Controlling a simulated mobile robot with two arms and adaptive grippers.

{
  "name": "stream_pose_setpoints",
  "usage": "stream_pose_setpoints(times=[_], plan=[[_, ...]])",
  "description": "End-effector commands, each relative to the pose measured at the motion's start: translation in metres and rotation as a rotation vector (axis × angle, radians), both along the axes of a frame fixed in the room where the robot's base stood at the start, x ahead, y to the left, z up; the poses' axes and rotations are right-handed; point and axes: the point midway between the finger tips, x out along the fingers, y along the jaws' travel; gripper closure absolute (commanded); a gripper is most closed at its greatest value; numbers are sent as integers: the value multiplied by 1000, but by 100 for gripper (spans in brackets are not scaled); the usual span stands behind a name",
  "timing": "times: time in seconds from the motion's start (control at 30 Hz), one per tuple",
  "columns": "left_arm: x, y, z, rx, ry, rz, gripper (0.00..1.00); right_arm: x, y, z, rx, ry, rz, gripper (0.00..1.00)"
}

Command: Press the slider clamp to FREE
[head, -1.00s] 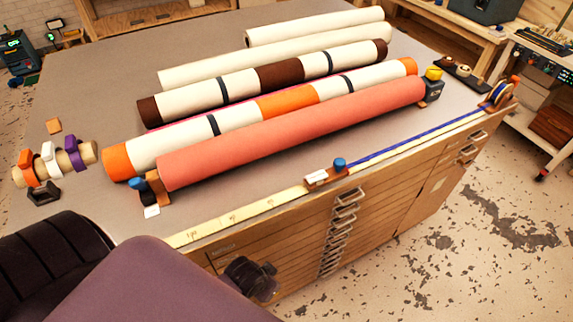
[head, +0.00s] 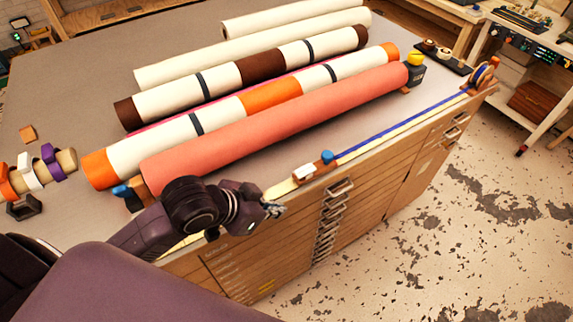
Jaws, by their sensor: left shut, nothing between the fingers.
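The slider clamp (head: 310,172) is a small wooden block with a pale label and a blue knob (head: 327,157) on top. It sits on the yellow ruler rail along the table's front edge. My left gripper (head: 276,210) is shut and empty, a little left of the clamp and nearer the camera, apart from it in the picture. Its arm covers the left part of the rail. The label's lettering is too small to read. My right gripper is out of view.
A coral roll (head: 290,125) lies just behind the rail, with several other rolls beyond it. A blue strip (head: 400,125) runs right from the clamp to a reel (head: 484,74) at the table's corner. Drawer handles (head: 335,190) stick out below the edge.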

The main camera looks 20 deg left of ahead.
Motion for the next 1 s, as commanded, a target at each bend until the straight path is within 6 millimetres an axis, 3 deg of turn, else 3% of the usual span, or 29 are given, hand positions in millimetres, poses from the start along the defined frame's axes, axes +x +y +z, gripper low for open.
stream_pose_setpoints(times=[0.37, 0.7, 1.0], plan=[[30, 4, 65, -24, -73, -155, 100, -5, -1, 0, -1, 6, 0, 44], [40, 33, 123, -46, -68, -161, 100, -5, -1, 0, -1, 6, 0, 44], [42, 49, 149, -69, -60, -122, 100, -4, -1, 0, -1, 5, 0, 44]])
